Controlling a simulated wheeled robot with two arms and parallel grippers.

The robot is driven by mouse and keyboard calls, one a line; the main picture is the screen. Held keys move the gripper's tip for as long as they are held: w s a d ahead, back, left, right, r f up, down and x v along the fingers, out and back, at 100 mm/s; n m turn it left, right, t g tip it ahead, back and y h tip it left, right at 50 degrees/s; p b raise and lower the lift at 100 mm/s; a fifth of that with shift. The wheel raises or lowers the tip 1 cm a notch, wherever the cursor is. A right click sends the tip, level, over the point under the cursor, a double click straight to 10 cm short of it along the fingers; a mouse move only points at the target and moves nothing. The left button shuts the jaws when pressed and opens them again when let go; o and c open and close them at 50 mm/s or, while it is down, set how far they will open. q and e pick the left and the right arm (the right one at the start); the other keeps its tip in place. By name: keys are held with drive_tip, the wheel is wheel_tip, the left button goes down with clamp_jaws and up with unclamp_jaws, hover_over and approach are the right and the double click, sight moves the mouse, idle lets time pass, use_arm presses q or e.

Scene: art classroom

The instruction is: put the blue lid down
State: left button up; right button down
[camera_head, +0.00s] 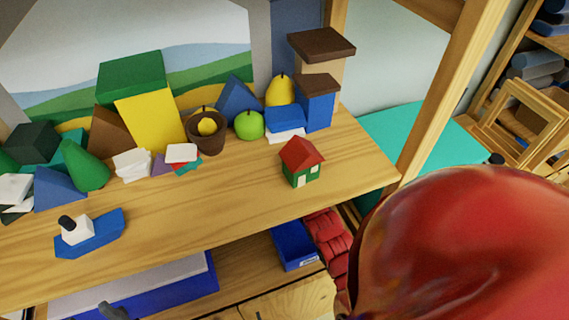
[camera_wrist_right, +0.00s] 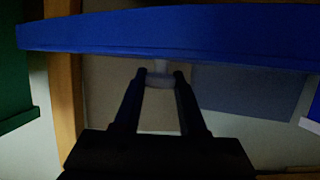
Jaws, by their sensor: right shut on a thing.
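The blue lid (camera_wrist_right: 160,30) spans the top of the right wrist view as a wide blue slab. A small pale knob (camera_wrist_right: 159,66) shows at its lower edge. My right gripper (camera_wrist_right: 161,76) is shut on this knob, one dark finger on each side. What lies beyond the lid is hidden by it. I cannot make out the right gripper or the held lid in the head view.
A wooden shelf (camera_head: 225,205) holds toy blocks, a blue boat (camera_head: 92,237) and a red-roofed house (camera_head: 302,162). Below are a blue bin (camera_head: 293,246) and a blue box with a pale top (camera_head: 185,288). A large red rounded thing (camera_head: 470,240) blocks the lower right.

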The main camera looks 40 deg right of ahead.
drive_tip(key=shift+f, duration=0.1)
drive_tip(key=shift+f+b, duration=0.4)
drive_tip(key=shift+b, duration=0.05)
drive_tip(key=shift+c, duration=2.3)
unclamp_jaws()
drive_tip(key=shift+r, duration=0.1)
drive_tip(key=shift+r+p, duration=0.35)
drive_tip(key=shift+p, duration=0.05)
drive_tip(key=shift+b+v, duration=1.25)
drive_tip(key=shift+v, duration=4.85)
